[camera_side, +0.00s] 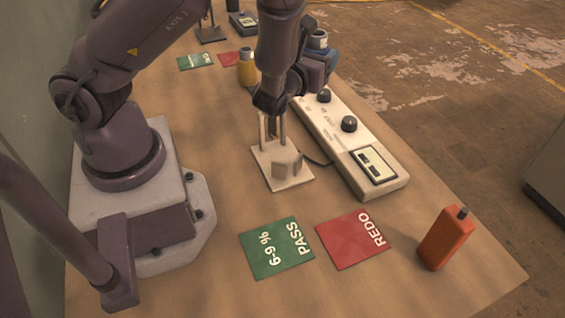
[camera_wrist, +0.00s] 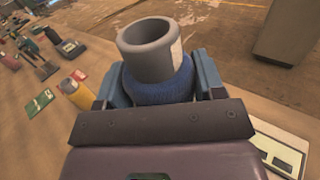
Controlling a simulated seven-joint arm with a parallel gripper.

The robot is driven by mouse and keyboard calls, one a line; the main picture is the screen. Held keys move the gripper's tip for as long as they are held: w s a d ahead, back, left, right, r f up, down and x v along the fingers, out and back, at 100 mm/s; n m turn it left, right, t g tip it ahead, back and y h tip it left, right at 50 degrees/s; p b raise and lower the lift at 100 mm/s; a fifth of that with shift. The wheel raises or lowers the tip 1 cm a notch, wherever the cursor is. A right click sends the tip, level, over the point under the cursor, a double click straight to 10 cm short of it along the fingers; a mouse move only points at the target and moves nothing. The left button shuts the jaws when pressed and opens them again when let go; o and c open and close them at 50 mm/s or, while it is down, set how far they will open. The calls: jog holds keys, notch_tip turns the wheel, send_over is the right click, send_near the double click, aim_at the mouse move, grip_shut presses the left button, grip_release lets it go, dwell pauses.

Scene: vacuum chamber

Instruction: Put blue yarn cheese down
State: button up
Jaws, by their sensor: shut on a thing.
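The blue yarn cheese (camera_wrist: 158,84) is a blue wound package on a grey tube. It fills the upper middle of the wrist view, with the tube's open end toward the camera. My gripper (camera_wrist: 160,92) is shut on it, one blue-grey finger on each side. In the side view the cheese (camera_side: 319,43) shows small and partly hidden behind my gripper (camera_side: 318,62). It is held beyond my wrist, near the far end of the white meter box (camera_side: 352,150). Its underside and any gap to the table are hidden.
A yellow cheese (camera_side: 247,70) stands just left of my arm. A pale plate with upright posts (camera_side: 292,182) is below my wrist. A green PASS card (camera_side: 277,247), a red REDO card (camera_side: 351,238) and an orange case (camera_side: 445,238) lie or stand nearer.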

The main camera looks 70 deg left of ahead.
jog(key=d+f+h, duration=0.1)
jog(key=d, duration=0.6)
jog(key=n+g+y, duration=0.2)
jog(key=y, duration=0.1)
send_near(283, 123)
jog(key=shift+w+a, duration=0.3)
jog(key=shift+w, duration=0.5)
jog(key=shift+w+a, duration=0.25)
jog(key=shift+w, duration=0.5)
jog(key=shift+w+a, duration=0.3)
jog(key=shift+w, duration=0.5)
jog(key=o, duration=1)
jog(key=shift+f, duration=0.1)
jog(key=shift+o, duration=0.2)
